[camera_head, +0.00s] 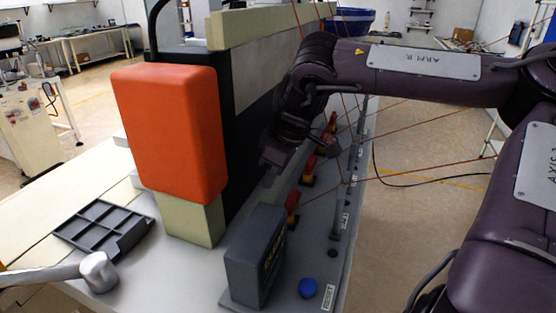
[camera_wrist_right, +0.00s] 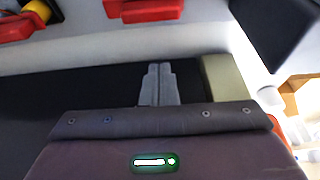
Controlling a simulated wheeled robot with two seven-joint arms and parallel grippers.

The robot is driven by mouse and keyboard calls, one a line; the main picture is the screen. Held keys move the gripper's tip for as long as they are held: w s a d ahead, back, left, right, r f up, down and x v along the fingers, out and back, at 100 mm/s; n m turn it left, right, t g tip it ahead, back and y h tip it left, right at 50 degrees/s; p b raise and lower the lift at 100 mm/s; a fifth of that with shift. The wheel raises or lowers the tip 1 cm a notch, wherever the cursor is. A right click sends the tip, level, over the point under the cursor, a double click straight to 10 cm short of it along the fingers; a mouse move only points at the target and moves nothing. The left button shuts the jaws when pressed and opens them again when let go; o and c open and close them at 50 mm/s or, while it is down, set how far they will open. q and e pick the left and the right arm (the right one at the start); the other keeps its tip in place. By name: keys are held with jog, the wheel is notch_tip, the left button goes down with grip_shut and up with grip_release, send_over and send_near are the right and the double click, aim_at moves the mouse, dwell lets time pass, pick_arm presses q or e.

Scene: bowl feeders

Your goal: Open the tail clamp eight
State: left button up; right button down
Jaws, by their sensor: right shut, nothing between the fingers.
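A row of small clamps with red handles runs along the grey rail at the right of the machine. The nearest red clamp (camera_head: 292,208) stands behind the dark grey box, another red clamp (camera_head: 309,170) is farther back, and a third (camera_head: 331,122) is beyond. I cannot tell which is number eight. My right gripper (camera_head: 270,176) is beside the row, between it and the black machine wall; its fingers are mostly hidden in the head view. In the right wrist view its grey fingers (camera_wrist_right: 158,72) are together and empty. Red clamp parts (camera_wrist_right: 140,10) show at the top there. My left gripper is not in view.
An orange block (camera_head: 172,130) on a pale post stands left of the wall. A dark grey box (camera_head: 256,255) and a blue button (camera_head: 307,288) are at the rail's near end. A divided tray (camera_head: 100,228) and a silver-headed tool (camera_head: 98,271) lie at left.

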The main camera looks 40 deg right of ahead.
aim_at(292, 199)
jog(key=x, duration=0.2)
jog(key=shift+a+f, duration=0.1)
jog(key=shift+f, duration=0.4)
jog(key=shift+s+d+p, duration=0.35)
jog(key=shift+s, duration=0.25)
jog(key=shift+s+d+p, duration=0.3)
jog(key=shift+s+d, duration=0.05)
jog(key=shift+s, duration=0.3)
jog(key=shift+s+d, duration=0.15)
jog(key=shift+s, duration=0.2)
